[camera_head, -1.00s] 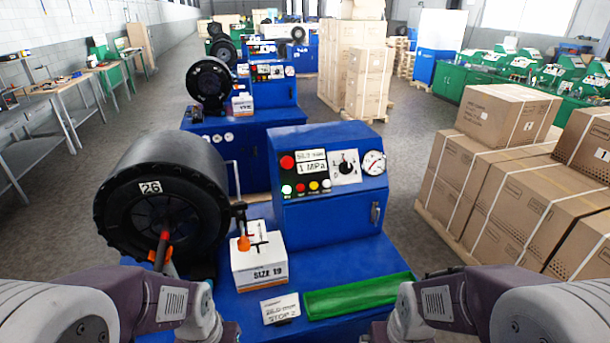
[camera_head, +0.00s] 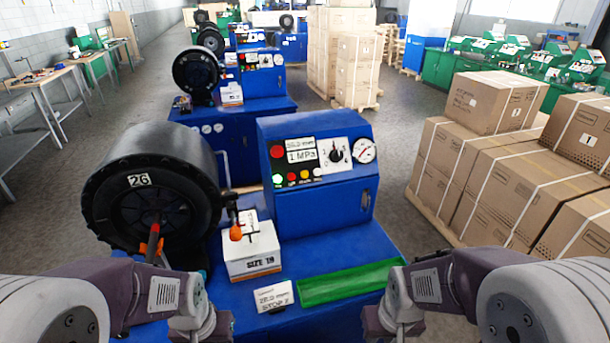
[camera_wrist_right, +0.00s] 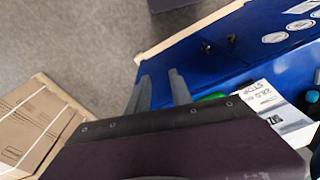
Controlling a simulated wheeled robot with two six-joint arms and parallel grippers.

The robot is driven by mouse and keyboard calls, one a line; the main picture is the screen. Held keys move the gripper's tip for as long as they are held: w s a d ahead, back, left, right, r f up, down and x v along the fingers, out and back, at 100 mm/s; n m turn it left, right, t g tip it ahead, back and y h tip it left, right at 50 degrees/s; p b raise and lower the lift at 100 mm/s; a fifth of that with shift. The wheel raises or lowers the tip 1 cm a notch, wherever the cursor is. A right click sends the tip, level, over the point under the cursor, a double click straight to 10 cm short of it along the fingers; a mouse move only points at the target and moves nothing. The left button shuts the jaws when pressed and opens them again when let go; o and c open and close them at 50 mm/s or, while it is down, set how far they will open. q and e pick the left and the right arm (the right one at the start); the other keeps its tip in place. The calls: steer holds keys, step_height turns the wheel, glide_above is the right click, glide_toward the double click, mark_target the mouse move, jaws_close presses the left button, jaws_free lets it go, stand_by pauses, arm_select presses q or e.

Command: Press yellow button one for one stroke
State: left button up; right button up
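The yellow button (camera_head: 304,175) is on the blue machine's control panel (camera_head: 268,200), between a red button (camera_head: 291,177) and a white button (camera_head: 317,173). A larger red button (camera_head: 277,152) sits above, beside a "1 MPa" display (camera_head: 301,155). My right gripper (camera_wrist_right: 160,76) is open and empty in the right wrist view, apart from the panel. In the head view, both arms end low in the picture and their fingers do not show. My left gripper is not in view.
A black drum (camera_head: 150,185) marked 26, a white "SIZE 19" box (camera_head: 251,262), a small sign (camera_head: 272,297) and a green tray (camera_head: 350,283) are on the machine. Cartons (camera_head: 520,185) stand on the right. Grey floor (camera_head: 400,215) is clear between them.

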jaws_close()
stand_by(1.3)
